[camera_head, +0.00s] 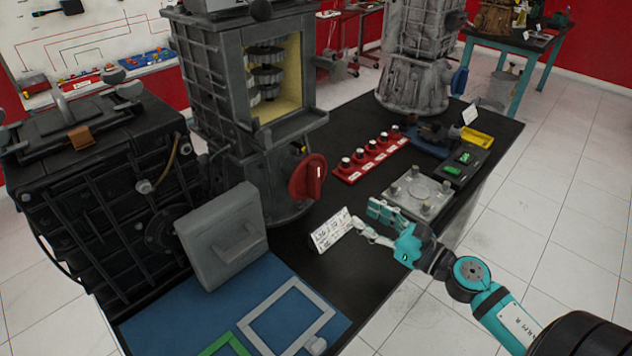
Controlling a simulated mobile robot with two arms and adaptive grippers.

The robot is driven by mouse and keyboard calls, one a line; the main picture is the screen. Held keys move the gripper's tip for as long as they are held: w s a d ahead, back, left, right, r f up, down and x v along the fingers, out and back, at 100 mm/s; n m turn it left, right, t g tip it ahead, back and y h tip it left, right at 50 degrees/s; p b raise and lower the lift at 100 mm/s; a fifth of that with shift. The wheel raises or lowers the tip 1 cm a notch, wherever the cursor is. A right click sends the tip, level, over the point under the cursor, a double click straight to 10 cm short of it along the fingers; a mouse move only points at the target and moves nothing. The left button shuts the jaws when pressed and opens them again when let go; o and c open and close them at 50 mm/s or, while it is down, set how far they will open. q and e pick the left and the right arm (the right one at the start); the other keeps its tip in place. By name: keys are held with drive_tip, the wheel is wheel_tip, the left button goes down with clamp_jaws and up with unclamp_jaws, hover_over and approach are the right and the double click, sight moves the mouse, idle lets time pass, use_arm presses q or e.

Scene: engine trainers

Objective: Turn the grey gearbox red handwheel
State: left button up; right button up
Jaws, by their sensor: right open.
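The grey gearbox (212,85) stands upright on the black table, with an open window showing dark gears inside. Its red handwheel (308,177) sticks out low on the front right side. My right gripper (364,219) is teal and grey, open and empty. It is to the right of and nearer than the handwheel, apart from it, with its fingers pointing left beside a white label card (331,231). My left gripper is not in view.
A black engine block (95,205) stands at the left, with a grey cover plate (222,237) leaning in front. A blue mat (180,325) holds frames. A red socket strip (370,157), a metal plate (418,194) and another grey unit (412,85) occupy the table's right and back.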

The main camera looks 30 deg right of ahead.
drive_tip(key=p, duration=0.2)
approach(318, 185)
drive_tip(key=w, duration=0.2)
drive_tip(key=x, duration=0.3)
drive_tip(key=p+x, duration=0.1)
drive_tip(key=x, duration=0.3)
drive_tip(key=shift+w+a+f+p, duration=0.1)
drive_tip(key=shift+w+a+p, duration=0.05)
drive_tip(key=shift+a+p, duration=0.15)
drive_tip(key=shift+w+a, duration=0.1)
drive_tip(key=shift+w, duration=0.05)
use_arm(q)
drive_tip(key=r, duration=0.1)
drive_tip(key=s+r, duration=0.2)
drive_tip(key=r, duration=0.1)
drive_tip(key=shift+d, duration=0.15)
use_arm(e)
clamp_jaws()
